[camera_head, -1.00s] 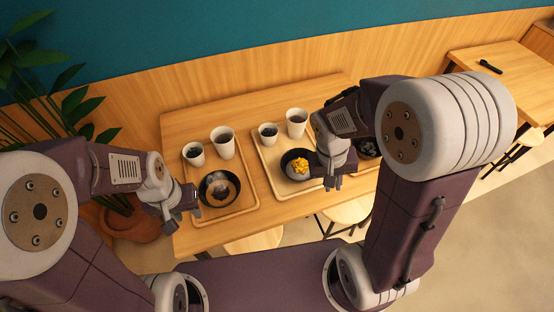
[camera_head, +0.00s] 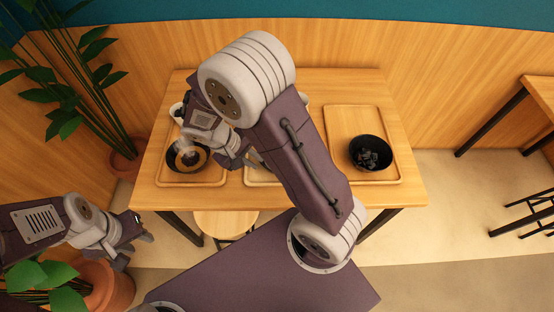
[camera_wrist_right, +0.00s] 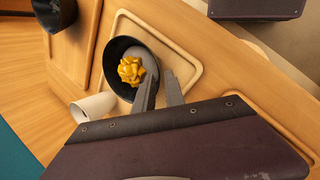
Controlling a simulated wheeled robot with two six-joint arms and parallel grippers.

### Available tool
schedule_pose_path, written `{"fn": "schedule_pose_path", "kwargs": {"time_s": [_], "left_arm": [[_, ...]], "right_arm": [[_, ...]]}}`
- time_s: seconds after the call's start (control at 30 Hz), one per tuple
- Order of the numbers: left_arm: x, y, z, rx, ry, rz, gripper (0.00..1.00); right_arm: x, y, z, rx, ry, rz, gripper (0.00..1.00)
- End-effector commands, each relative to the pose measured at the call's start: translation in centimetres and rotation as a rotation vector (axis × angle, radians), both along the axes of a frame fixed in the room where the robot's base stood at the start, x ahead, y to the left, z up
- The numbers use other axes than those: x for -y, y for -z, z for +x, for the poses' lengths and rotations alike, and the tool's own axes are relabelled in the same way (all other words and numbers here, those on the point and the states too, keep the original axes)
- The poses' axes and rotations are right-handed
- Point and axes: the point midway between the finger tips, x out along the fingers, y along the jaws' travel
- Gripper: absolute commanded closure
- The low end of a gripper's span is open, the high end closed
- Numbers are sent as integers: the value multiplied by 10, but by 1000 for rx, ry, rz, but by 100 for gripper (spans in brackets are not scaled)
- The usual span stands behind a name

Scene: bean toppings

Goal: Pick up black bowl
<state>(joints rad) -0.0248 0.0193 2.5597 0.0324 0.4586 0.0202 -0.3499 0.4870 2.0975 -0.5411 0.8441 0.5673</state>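In the right wrist view a black bowl (camera_wrist_right: 118,62) holding a yellow topping and something grey sits on a wooden tray (camera_wrist_right: 190,58). My right gripper (camera_wrist_right: 160,88) is open there, its fingers apart at the bowl's rim; whether they touch it I cannot tell. In the head view my right gripper (camera_head: 240,158) is over the middle tray (camera_head: 262,176), and my arm hides most of that place. Another black bowl (camera_head: 173,166) is on the left tray, and one with dark pieces (camera_head: 370,140) is on the right tray. My left gripper (camera_head: 135,248) is open and empty, away from the table.
The wooden table (camera_head: 313,190) stands against a wood-panelled wall. A white cup (camera_wrist_right: 92,107) is beside the bowl in the wrist view. A stool (camera_head: 226,222) is at the table's front, potted plants (camera_head: 62,85) are at the left, and another table (camera_head: 540,95) is at the right.

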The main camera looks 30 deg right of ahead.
Motion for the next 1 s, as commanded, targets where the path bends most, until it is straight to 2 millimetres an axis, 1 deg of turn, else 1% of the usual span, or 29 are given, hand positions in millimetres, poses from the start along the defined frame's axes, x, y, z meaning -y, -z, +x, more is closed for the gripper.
{"fn": "schedule_pose_path", "kwargs": {"time_s": [0.1,0.2,0.37,0.4,0.6,0.63,0.73,0.9,0.93,0.97,1.0], "left_arm": [[0,5,0,0,0,0,64],[0,8,0,0,0,0,64],[0,8,0,0,0,0,64],[0,9,0,0,0,0,64],[0,18,0,0,0,0,64],[0,19,0,0,0,0,64],[0,19,0,0,0,0,64],[0,19,0,0,0,0,64],[0,19,0,0,0,0,64],[0,19,0,0,0,0,64],[0,19,0,0,0,0,64]], "right_arm": [[9,19,-2,-5,2,-1,85],[15,30,-3,-5,3,-2,85],[17,34,-2,-2,2,0,85],[19,38,-2,-3,3,-1,85],[37,71,-2,-5,5,-2,85],[38,75,-2,-5,3,-1,85],[41,79,-2,-2,2,-1,85],[41,79,-2,-2,2,0,85],[41,79,-2,-2,2,0,88],[41,79,-2,-2,2,0,96],[41,79,-2,-2,2,0,100]]}}
